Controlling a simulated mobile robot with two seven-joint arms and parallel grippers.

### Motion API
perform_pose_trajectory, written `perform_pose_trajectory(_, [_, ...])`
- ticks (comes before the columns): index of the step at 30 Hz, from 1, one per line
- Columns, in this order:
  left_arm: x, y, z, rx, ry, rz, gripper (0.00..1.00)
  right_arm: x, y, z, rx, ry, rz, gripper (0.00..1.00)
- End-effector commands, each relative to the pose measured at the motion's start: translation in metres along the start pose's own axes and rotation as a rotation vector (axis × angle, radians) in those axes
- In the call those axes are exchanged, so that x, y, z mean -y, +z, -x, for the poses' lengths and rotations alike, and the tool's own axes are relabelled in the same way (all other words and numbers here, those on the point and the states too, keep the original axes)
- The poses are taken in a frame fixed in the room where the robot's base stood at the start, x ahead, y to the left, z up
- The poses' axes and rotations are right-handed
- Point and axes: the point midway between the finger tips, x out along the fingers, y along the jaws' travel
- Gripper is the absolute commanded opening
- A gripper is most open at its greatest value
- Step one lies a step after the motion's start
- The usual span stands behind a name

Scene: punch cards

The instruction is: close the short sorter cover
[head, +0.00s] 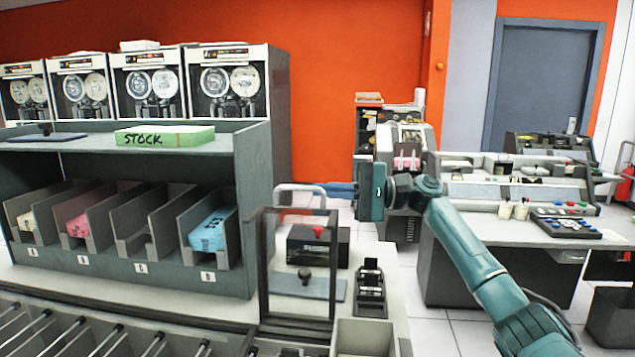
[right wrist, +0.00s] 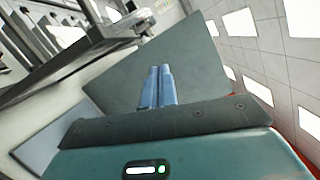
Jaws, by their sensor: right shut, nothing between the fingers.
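A dark frame with a see-through middle (head: 264,270) stands upright at the right end of the sorter (head: 100,335); it looks like the short sorter cover, raised. The sorter's slanted dividers and rods fill the lower left of the head view. My right gripper (head: 328,188) is shut and empty. Its blue fingers point left, above and right of the frame's top edge in the picture, with no visible contact. In the right wrist view the closed fingers (right wrist: 160,70) lie in front of a grey flat surface (right wrist: 190,50) I cannot identify. My left gripper is out of view.
A grey shelf unit (head: 150,265) with card bins stands behind the sorter, a green STOCK box (head: 165,136) on top. Near the frame are a black box (head: 305,247) and a small black device (head: 371,290). A console desk (head: 480,205) stands to the right.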

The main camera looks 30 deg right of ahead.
Motion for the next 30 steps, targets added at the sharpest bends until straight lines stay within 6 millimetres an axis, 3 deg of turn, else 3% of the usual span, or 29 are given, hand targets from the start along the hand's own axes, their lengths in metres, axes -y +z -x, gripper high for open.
perform_pose_trajectory(2, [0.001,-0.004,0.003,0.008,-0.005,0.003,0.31,0.003,0.002,-0.019,0.003,0.001,0.000,0.00])
perform_pose_trajectory(13, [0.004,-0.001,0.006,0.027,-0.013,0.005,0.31,0.001,0.035,-0.025,-0.001,0.000,0.001,0.00])
perform_pose_trajectory(30, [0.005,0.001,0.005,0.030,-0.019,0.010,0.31,0.000,0.040,-0.026,-0.001,0.002,0.010,0.00])
